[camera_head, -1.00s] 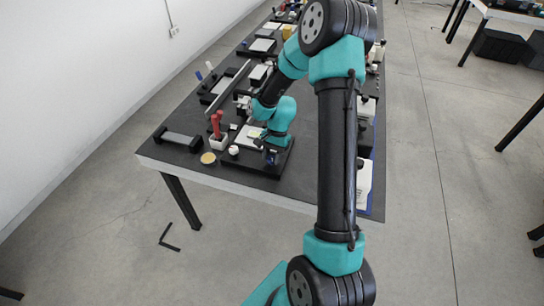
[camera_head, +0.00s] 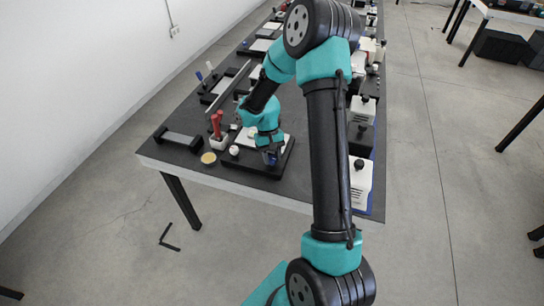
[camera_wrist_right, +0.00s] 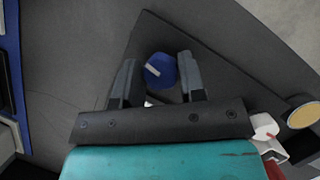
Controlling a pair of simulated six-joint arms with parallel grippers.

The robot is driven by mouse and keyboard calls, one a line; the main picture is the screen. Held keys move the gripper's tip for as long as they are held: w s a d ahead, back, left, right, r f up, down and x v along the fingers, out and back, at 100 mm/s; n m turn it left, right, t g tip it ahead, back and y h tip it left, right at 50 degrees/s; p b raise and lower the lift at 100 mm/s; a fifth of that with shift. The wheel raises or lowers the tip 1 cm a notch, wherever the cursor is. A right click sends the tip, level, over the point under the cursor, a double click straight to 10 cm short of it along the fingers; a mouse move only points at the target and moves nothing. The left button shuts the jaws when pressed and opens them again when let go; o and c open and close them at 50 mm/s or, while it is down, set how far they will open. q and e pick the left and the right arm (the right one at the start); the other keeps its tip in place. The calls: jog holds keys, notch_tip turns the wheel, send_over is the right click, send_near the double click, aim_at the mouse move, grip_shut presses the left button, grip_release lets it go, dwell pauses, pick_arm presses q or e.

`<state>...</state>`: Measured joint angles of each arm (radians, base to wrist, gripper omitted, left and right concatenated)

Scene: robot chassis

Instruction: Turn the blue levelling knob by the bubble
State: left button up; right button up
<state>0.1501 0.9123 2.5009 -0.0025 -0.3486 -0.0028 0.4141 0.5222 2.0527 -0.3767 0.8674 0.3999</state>
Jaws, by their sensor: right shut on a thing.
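The blue levelling knob (camera_wrist_right: 160,70), with a pale mark on top, stands at the corner of a black base plate (camera_wrist_right: 215,60). In the head view the knob (camera_head: 271,158) is partly covered by my right gripper (camera_head: 269,149), which points down over the near right of the plate. In the right wrist view the two fingers of the gripper (camera_wrist_right: 158,78) are on either side of the knob and shut on it. A bubble cannot be made out; the gripper and wrist hide part of the plate. My left gripper is not in view.
A white knob (camera_head: 234,150) is on the plate's left part. Beside it are a white holder with red-handled tools (camera_head: 217,130), a yellow disc (camera_head: 208,158) and a black-and-grey block (camera_head: 178,139). White boxes (camera_head: 361,180) line the right edge.

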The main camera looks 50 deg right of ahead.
jog(key=shift+n, duration=0.3)
jog(key=o, duration=0.9)
jog(key=shift+r, duration=0.1)
jog(key=v, duration=1.7)
jog(key=shift+w+a+r, duration=0.1)
jog(key=shift+w, duration=0.05)
